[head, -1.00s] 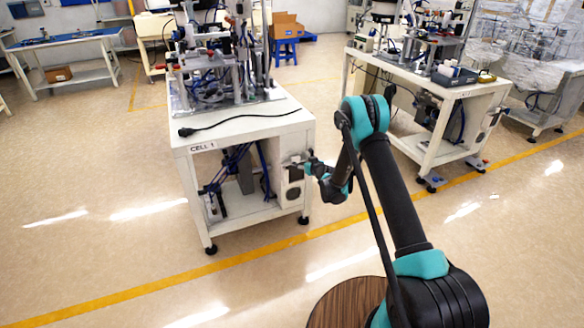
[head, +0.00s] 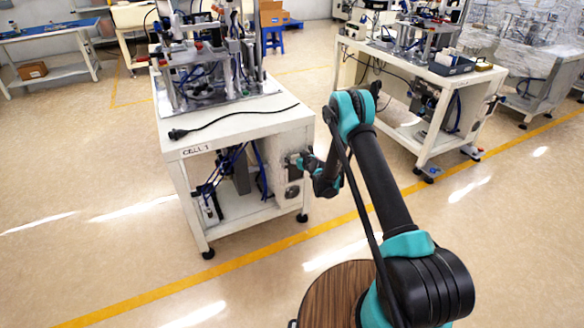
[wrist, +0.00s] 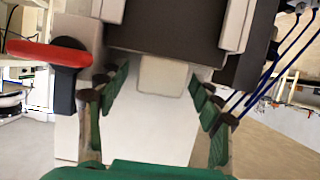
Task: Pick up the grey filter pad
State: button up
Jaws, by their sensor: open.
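My gripper (wrist: 160,84) is open in the wrist view, with green fingers spread to the left and right. A small pale grey, rounded-square piece (wrist: 161,76) shows between the fingers, just below a dark grey block (wrist: 165,22). It may be the grey filter pad, but I cannot tell for sure. The fingers do not visibly touch it. No pad can be made out there.
A red handle (wrist: 45,52) on a black mount is left of the fingers in the wrist view. Blue cables (wrist: 285,62) hang at the right. A black cable (head: 235,119) lies on the CELL 1 table. A second machine table (head: 415,75) stands to the right, with open floor between.

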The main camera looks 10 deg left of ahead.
jog(key=shift+c, duration=0.4)
jog(key=c, duration=1.3)
jog(key=shift+r, duration=0.1)
